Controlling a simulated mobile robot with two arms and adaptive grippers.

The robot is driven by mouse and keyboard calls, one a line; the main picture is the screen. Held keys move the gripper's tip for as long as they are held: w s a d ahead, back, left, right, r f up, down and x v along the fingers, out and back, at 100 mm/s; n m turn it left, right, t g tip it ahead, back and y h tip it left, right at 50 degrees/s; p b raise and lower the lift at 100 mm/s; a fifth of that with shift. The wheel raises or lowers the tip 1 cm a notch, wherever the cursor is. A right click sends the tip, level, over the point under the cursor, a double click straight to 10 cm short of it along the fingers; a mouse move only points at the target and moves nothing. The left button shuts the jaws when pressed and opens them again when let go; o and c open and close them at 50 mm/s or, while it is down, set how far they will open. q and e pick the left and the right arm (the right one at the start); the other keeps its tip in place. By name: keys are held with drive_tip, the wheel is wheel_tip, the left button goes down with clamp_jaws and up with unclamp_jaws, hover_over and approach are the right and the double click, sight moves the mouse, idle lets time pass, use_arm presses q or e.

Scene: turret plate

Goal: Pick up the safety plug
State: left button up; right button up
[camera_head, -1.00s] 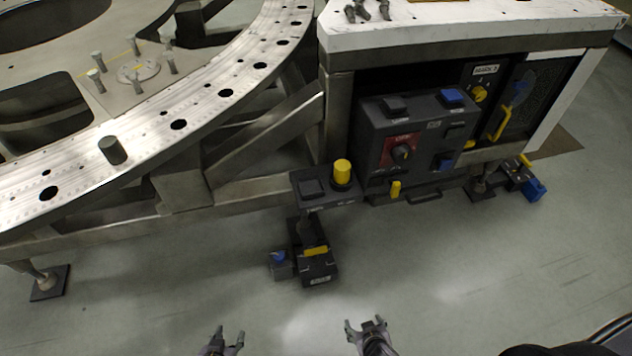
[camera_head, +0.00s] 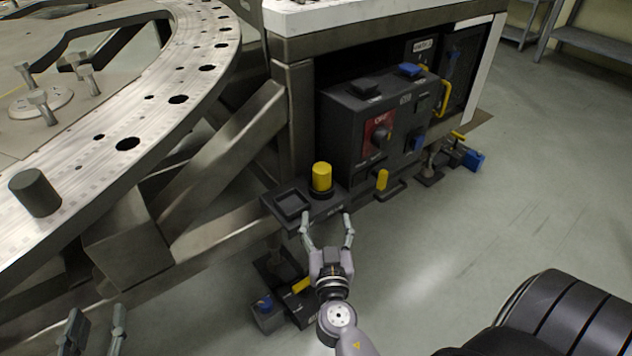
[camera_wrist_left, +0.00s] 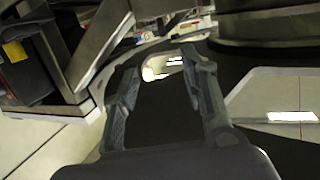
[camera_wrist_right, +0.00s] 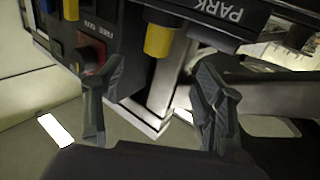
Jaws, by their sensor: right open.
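The safety plug appears to be the yellow cylinder (camera_head: 322,177) standing upright in a black socket on the dark bracket (camera_head: 292,204). My right gripper (camera_head: 327,219) is open and empty, its fingertips at the bracket's front edge, just below the plug in the picture. In the right wrist view, which looks upside down, the yellow plug (camera_wrist_right: 159,40) shows beyond and between the open fingers, beside a label reading PARK (camera_wrist_right: 232,10). My left gripper (camera_head: 92,325) is open and empty at the lower left, away from the plug. The left wrist view shows its spread fingers (camera_wrist_left: 160,80).
A metal ring plate (camera_head: 150,105) holds a grey peg (camera_head: 35,192) at left. Open floor (camera_head: 450,250) lies to the right.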

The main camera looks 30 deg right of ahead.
sight(323, 181)
drive_tip(key=p+x, duration=0.2)
drive_tip(key=x, duration=0.7)
drive_tip(key=shift+w+d, duration=0.15)
drive_tip(key=shift+w, duration=0.15)
drive_tip(key=shift+w+d, duration=0.25)
drive_tip(key=shift+w, duration=0.15)
drive_tip(key=x, duration=0.2)
drive_tip(key=p+x, duration=0.1)
drive_tip(key=x, duration=0.1)
drive_tip(key=shift+d+r, duration=0.1)
drive_tip(key=shift+r, duration=0.2)
drive_tip(key=shift+w+d+f, duration=0.1)
drive_tip(key=shift+w+d, duration=0.15)
drive_tip(key=shift+w, duration=0.2)
use_arm(q)
drive_tip(key=s+a+f+g+y, duration=0.2)
drive_tip(key=s+a+f+g, duration=0.2)
drive_tip(key=s+f+g, duration=0.5)
wheel_tip(323, 181, down, 3)
drive_tip(key=shift+s+a+r+y, duration=0.1)
drive_tip(key=shift+s+a+y, duration=0.15)
drive_tip(key=shift+s, duration=0.45)
use_arm(e)
drive_tip(key=shift+c, duration=0.4)
drive_tip(key=c, duration=1.2)
drive_tip(key=shift+c, duration=0.5)
